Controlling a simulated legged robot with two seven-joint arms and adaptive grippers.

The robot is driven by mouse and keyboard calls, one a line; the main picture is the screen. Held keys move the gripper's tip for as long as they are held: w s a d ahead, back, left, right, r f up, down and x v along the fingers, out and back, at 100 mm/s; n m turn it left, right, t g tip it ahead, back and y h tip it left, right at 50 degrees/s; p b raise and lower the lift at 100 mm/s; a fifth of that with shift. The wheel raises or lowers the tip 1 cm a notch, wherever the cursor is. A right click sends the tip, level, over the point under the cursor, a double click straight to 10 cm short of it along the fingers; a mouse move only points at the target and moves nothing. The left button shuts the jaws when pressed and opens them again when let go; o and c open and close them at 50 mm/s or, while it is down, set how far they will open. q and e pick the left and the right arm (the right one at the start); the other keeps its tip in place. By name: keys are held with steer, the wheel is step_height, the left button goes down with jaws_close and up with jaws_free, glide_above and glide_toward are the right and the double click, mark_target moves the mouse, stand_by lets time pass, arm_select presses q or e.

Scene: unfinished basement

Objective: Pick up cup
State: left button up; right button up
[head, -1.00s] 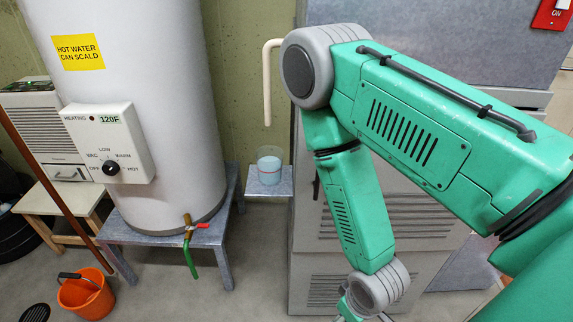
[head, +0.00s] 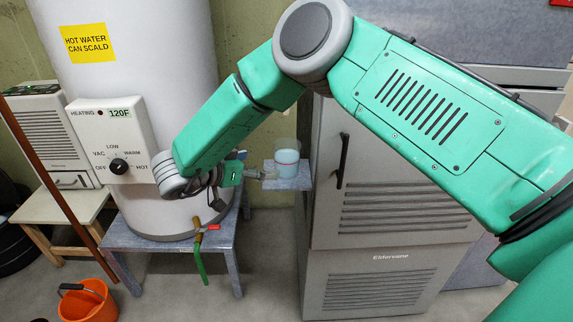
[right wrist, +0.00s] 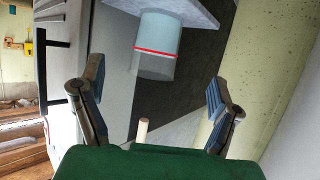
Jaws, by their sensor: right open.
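The cup (head: 287,157) is clear with pale blue contents and a red line around it. It stands on a small grey shelf (head: 297,180) between the water heater and the grey cabinet. My right gripper (head: 268,175) is just left of the cup, pointing at it, apart from it. In the right wrist view my right gripper (right wrist: 158,100) is open and empty, its two fingers spread wide. The cup (right wrist: 156,48) shows beyond the fingertips, between their lines, against the shelf (right wrist: 190,10). My left gripper is not in view.
The white water heater (head: 150,60) stands on a grey metal stand (head: 150,243), with a brass drain valve (head: 197,224) and green hose. The grey cabinet (head: 385,190) is right of the shelf. An orange bucket (head: 88,302) is on the floor at lower left.

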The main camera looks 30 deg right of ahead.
mark_target(288, 161)
steer(key=b+x, duration=0.1)
steer(key=x, duration=0.9)
steer(key=shift+d, duration=0.25)
steer(key=shift+a+r, duration=0.1)
steer(key=c, duration=0.3)
steer(key=shift+s+d, duration=0.1)
steer(key=shift+d, duration=0.25)
steer(key=c, duration=1.1)
